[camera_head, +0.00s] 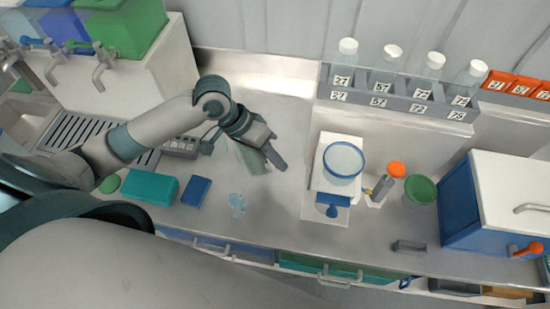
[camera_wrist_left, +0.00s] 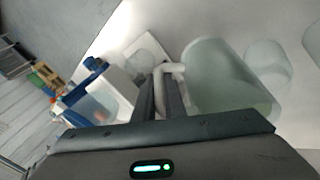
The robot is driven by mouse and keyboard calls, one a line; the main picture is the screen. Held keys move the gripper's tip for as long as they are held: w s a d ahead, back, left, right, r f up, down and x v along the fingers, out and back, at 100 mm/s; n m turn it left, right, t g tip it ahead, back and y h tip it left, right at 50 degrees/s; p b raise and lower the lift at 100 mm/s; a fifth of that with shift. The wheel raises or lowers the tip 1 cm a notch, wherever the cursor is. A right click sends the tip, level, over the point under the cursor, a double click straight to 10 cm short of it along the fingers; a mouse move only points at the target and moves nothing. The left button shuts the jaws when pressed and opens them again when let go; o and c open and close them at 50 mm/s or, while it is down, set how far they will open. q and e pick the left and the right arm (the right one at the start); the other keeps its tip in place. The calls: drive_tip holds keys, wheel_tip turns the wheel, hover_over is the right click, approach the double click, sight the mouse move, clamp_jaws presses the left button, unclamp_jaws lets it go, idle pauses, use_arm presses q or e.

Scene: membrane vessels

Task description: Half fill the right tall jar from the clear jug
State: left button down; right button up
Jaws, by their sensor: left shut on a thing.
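My left gripper (camera_head: 272,155) is over the middle of the bench in the head view. In the left wrist view its fingers (camera_wrist_left: 160,85) are shut on the pale handle of the clear jug (camera_wrist_left: 232,85). In the head view the jug (camera_head: 249,160) is faint and partly hidden by the gripper. Two more clear round vessels show beyond the jug in the left wrist view, one whole (camera_wrist_left: 269,65) and one cut by the edge (camera_wrist_left: 315,38). I cannot tell which is the right tall jar, nor any liquid level. My right gripper is not in view.
A white stand with a blue-rimmed round vessel (camera_head: 343,161) is right of the gripper. A small clear bluish object (camera_head: 238,203), a blue box (camera_head: 196,191) and a teal box (camera_head: 151,187) lie in front. A grey rack (camera_head: 395,98) of numbered bottles stands behind.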

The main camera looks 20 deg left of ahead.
use_arm(q)
drive_tip(key=shift+r+h+p, duration=0.25)
drive_tip(key=shift+h+p, duration=0.05)
drive_tip(key=shift+p, duration=0.2)
idle(1.3)
drive_tip(key=shift+w+a+r+n+g+h, duration=0.15)
drive_tip(key=shift+r+n+g+h, duration=0.15)
drive_tip(key=shift+r+g+h, duration=0.5)
idle(1.8)
drive_tip(key=shift+w+a+r+n+g+h, duration=0.15)
drive_tip(key=shift+a+r+g+h, duration=0.1)
drive_tip(key=shift+h, duration=0.4)
drive_tip(key=shift+w+a+r+n+g+h, duration=0.1)
drive_tip(key=shift+a+r+n+g+h, duration=0.1)
drive_tip(key=shift+h, duration=0.45)
idle(1.9)
